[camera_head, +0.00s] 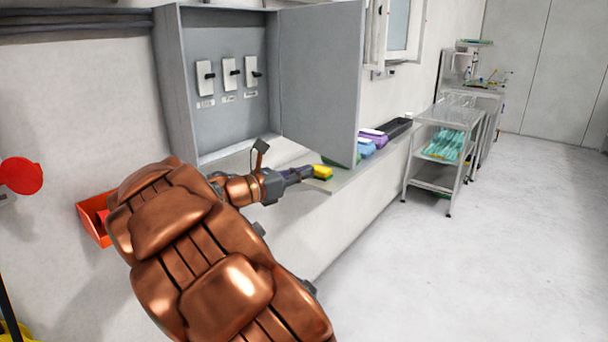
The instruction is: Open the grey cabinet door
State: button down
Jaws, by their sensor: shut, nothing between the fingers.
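The grey cabinet (230,130) is on the wall at upper middle left. Its grey door (322,75) stands wide open, swung out to the right. Three white switch plates with black levers (206,77) show on the cabinet's back panel. My copper arm reaches in from the bottom. My gripper (304,172) is shut and empty, below the door's lower edge and over the ledge. It points right and looks apart from the door. The door's hinge side is partly seen; no handle is visible on the face shown.
A ledge (350,181) under the cabinet holds a yellow sponge (322,172), blue and purple items, and a black tray (397,127). A metal cart (437,178) stands to the right. An orange-red bin (92,218) hangs at left. The floor at right is clear.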

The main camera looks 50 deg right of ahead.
aim_at(346, 159)
jog(key=p+x, duration=0.1)
jog(key=x, duration=1)
